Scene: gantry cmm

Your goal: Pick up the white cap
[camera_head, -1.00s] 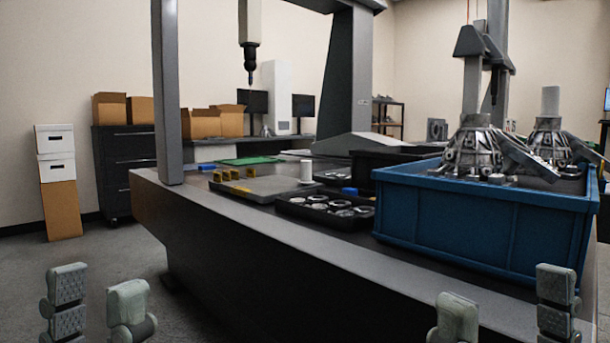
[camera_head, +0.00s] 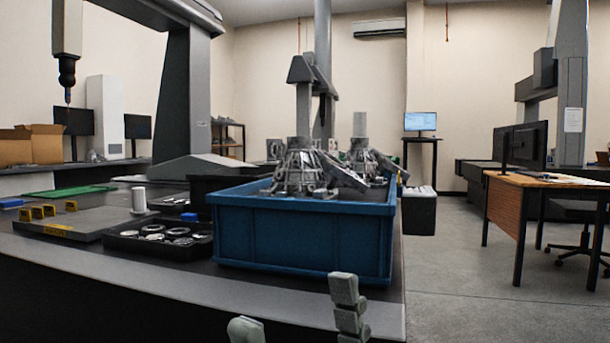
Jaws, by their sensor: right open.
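A small white upright cylinder (camera_head: 138,199), which looks like the white cap, stands at the right end of a grey plate (camera_head: 88,222) on the dark table. Another pale cylinder (camera_head: 360,124) sits on top of a metal housing in the blue crate; I cannot tell whether it is a cap. My right gripper (camera_head: 297,318) shows at the bottom edge, its two fingers wide apart with nothing between them. It is in front of the table's near edge, to the right of the white cylinder and well apart from it. My left gripper is out of view.
A blue crate (camera_head: 305,242) with metal housings (camera_head: 303,170) stands at the table's right end. A black tray (camera_head: 158,246) of ring parts lies between it and the plate. Yellow blocks (camera_head: 38,212) stand on the plate. Open floor (camera_head: 455,275) and a desk (camera_head: 540,184) lie right.

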